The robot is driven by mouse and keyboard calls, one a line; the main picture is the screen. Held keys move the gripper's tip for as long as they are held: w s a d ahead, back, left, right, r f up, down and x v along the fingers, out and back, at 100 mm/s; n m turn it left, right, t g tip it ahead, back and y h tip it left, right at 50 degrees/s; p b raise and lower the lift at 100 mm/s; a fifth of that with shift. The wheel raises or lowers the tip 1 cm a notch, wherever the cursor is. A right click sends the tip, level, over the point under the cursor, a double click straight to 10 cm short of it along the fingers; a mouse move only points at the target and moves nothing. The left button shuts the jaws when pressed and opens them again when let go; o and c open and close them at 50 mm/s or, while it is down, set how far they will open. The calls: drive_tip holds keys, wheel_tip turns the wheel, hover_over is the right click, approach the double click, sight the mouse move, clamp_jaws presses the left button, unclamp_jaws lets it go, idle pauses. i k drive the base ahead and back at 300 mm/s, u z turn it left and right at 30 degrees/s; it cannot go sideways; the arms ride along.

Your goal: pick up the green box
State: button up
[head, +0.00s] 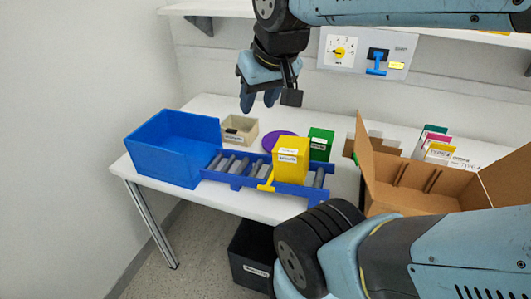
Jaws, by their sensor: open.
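The green box (321,145) stands upright on the white table (216,106), behind and to the right of a yellow box, with a pale label on its front. The yellow box (291,160) hides part of its left lower side. My gripper (258,104) hangs open and empty above the back of the table, to the left of the green box and higher than it. Its fingers point down and touch nothing.
A blue bin (173,147) stands at the left, beside a blue roller conveyor (238,170) bearing the yellow box. A beige bin (239,129) and purple disc (280,141) lie behind. An open cardboard box (400,183) is at right. A switch panel (340,54) is on the wall.

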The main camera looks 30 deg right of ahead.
sight(321, 140)
drive_tip(key=u, duration=0.15)
drive_tip(key=k, duration=1.65)
drive_tip(key=z, duration=1.15)
drive_tip(key=i, duration=1.05)
drive_tip(key=u, duration=0.1)
